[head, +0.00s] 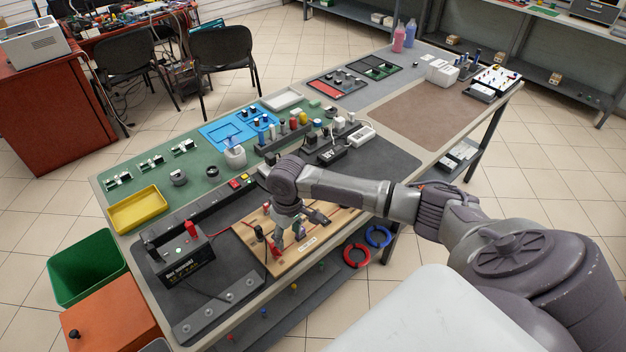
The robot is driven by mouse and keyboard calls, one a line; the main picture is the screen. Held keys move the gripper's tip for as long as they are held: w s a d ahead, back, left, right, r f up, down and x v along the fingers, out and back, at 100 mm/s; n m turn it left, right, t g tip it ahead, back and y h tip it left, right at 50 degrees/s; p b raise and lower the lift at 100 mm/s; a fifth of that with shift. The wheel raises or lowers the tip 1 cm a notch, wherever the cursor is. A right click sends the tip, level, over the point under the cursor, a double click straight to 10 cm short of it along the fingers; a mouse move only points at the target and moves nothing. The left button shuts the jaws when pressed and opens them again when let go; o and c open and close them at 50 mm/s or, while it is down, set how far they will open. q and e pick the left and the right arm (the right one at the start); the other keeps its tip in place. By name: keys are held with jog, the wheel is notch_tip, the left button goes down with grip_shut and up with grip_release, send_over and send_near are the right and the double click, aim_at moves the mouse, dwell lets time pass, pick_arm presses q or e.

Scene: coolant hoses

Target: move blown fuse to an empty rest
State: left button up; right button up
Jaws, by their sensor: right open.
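My right gripper (299,228) is low over a wooden board (346,221) with red and black posts and a white label. It is open, pointing down, and its wrist and fingers hide part of the board. I cannot make out a blown fuse for certain; small parts between and beside the fingers are too small to tell. I cannot tell for sure which part is a fuse rest. A grey strip (218,306) with several round spots lies at the bench's front left. My left gripper is not in view.
A black battery box (183,262) with a red clamp stands left of the board. A yellow tray (138,209), a blue tray (222,136) and a white bottle (235,156) are behind. Red (356,255) and blue rings (378,236) hang at the front edge. The brown mat (420,112) is clear.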

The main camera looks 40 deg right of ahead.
jog(key=shift+m, duration=0.8)
jog(key=d+r, duration=0.1)
jog(key=w+d+r, duration=0.1)
jog(key=d, duration=0.1)
jog(key=w+d+r, duration=0.1)
jog(key=d+r, duration=0.1)
jog(key=shift+w+d, duration=0.1)
jog(key=shift+d, duration=0.15)
jog(key=shift+a+f, duration=0.1)
jog(key=shift+f, duration=0.05)
notch_tip(320, 180, down, 6)
jog(key=b, duration=0.6)
jog(key=shift+b, duration=0.4)
jog(key=shift+f+p, duration=0.15)
jog(key=shift+p, duration=0.15)
jog(key=shift+f, duration=1.3)
jog(key=shift+p, duration=0.3)
